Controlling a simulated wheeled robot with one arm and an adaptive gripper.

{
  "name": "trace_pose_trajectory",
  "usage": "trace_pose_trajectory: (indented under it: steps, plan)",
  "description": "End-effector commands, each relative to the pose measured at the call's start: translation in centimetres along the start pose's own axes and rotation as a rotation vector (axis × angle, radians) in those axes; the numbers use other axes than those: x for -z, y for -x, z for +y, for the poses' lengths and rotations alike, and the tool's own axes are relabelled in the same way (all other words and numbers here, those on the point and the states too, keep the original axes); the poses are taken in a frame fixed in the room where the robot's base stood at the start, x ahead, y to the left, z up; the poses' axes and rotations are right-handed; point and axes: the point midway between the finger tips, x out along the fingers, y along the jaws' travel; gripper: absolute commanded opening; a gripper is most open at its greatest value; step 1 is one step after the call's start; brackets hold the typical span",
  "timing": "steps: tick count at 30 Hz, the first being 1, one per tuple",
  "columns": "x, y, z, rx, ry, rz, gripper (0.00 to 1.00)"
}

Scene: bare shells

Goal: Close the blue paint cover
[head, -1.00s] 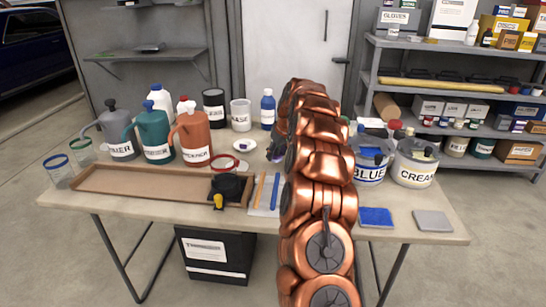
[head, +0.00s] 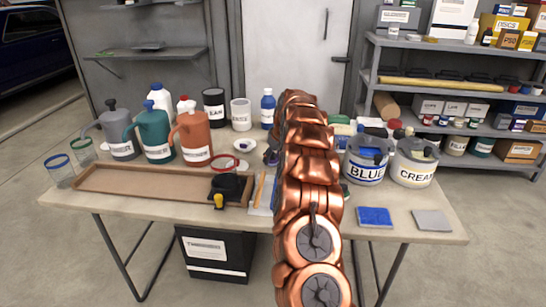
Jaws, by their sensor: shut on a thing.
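The can labelled BLUE (head: 365,168) stands on the right side of the table, just right of my copper arm. Dark blue shows at its top; whether a cover is seated there I cannot tell. A pale flat thing (head: 374,122) shows just behind the can; I cannot make out what it is. My gripper (head: 272,152) is mostly hidden by my arm; only a dark part shows at the arm's left edge, left of the can. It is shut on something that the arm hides.
The CREAM can (head: 413,168) stands close right of the BLUE can. A blue pad (head: 375,217) and a grey pad (head: 432,220) lie in front. A wooden tray (head: 140,188) and several jugs fill the left. The right front of the table has free room.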

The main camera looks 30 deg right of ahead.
Motion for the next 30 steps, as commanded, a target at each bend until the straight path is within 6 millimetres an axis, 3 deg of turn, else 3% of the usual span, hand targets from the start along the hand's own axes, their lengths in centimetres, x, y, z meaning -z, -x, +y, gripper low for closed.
trace_pose_trajectory:
  steps: [8, 9, 15, 30]
  plan:
    - [-0.13, -0.34, 0.01, -0.001, 0.0, 0.001, 0.06]
    - [-0.1, -0.26, 0.01, -0.001, 0.0, 0.0, 0.54]
    - [-0.08, -0.23, 0.02, -0.001, 0.0, 0.001, 0.75]
    - [0.08, 0.49, 0.05, -0.002, 0.0, 0.002, 0.75]
